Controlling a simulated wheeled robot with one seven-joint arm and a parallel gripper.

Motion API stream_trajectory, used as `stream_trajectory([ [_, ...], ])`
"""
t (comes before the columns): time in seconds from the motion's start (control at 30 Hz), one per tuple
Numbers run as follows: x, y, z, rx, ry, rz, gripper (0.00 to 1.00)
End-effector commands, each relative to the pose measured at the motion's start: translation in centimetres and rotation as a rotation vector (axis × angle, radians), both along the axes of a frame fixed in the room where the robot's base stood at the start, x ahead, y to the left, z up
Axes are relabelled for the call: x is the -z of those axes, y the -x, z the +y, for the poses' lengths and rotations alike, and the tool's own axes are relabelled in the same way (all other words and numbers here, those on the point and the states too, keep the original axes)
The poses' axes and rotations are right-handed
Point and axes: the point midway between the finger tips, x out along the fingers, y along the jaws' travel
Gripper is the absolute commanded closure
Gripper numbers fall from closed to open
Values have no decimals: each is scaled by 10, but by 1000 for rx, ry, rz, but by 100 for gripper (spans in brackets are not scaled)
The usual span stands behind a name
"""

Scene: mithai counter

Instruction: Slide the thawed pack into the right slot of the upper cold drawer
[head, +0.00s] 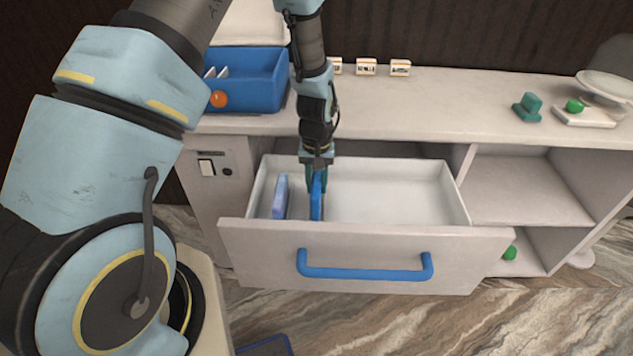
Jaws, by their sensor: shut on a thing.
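The drawer (250,235) is pulled open below the counter and has a blue bar handle (365,273). My gripper (317,178) reaches down into its left half. It is shut on a bright blue pack (317,203), which stands upright on edge. I cannot tell whether the pack touches the drawer floor. A paler, lavender-blue pack (281,194) stands on edge to its left, with a gap between them.
The drawer's right half is bare. On the counter (450,105) stand a blue bin (262,88) with an orange knob, small labelled cards (366,67), a teal block (528,107) and a scale (590,115) with a green item. Open shelves (525,190) lie to the right.

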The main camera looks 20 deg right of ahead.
Motion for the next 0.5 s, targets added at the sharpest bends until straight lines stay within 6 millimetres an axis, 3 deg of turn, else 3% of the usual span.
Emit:
stream_trajectory([
  [0.5,41,0,0,-1,0,0,100],
])
